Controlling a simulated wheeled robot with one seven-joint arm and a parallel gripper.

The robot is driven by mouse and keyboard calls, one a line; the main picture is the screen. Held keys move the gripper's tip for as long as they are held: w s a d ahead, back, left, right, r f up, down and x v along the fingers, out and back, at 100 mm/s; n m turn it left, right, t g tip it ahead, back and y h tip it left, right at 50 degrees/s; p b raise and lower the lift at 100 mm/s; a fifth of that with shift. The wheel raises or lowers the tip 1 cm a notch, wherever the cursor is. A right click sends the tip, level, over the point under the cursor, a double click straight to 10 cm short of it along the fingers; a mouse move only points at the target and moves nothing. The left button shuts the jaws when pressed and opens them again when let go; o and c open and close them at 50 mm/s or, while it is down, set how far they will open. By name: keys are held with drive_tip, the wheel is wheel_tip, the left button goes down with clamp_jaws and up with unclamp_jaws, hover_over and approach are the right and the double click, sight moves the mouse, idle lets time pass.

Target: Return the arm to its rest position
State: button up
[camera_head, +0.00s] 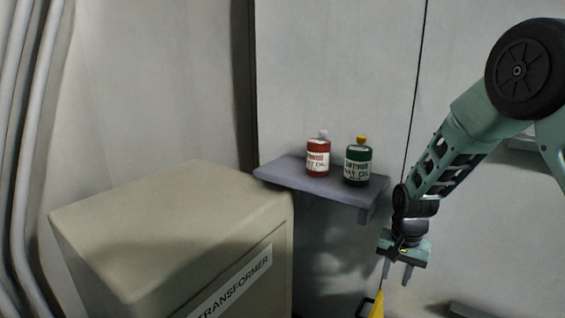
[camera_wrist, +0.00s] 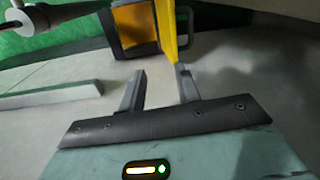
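My green arm comes in from the right in the head view, bent at a large black joint, with the forearm slanting down to the left. My gripper (camera_head: 397,276) hangs pointing down, to the right of and below a small wall shelf. Its two fingers stand apart with nothing between them. In the wrist view my gripper (camera_wrist: 156,88) also shows both fingers spread and empty. A yellow object (camera_wrist: 166,28) with a dark frame lies beyond the fingertips there. The gap between it and the fingers is hard to judge.
The grey shelf (camera_head: 285,171) holds a red bottle (camera_head: 317,160) and a dark green bottle (camera_head: 357,166). A beige transformer box (camera_head: 150,235) fills the lower left. The yellow object's top (camera_head: 377,305) shows below my gripper. A pale bar (camera_wrist: 50,94) lies left in the wrist view.

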drive_tip(key=s+d+r+n+t, duration=0.1)
drive_tip(key=s+d+r+n, duration=0.15)
drive_tip(key=s+r, duration=0.5)
drive_tip(key=s+d+r+n+t, duration=0.1)
drive_tip(key=s+d+r+n, duration=0.3)
drive_tip(key=s, duration=0.6)
drive_tip(key=s+a+f+n+g+b, duration=0.1)
drive_tip(key=s+a+f+n+b, duration=0.1)
drive_tip(key=s+a, duration=0.5)
drive_tip(key=s+a+f+n+g+b, duration=0.1)
drive_tip(key=s+a+f+n+b, duration=0.2)
drive_tip(key=a, duration=1)
drive_tip(key=s+n+b, duration=0.2)
drive_tip(key=s+b, duration=0.1)
drive_tip(key=s, duration=0.1)
drive_tip(key=shift+s+f+y, duration=0.2)
drive_tip(key=shift+s+y, duration=0.1)
drive_tip(key=shift+a, duration=0.1)
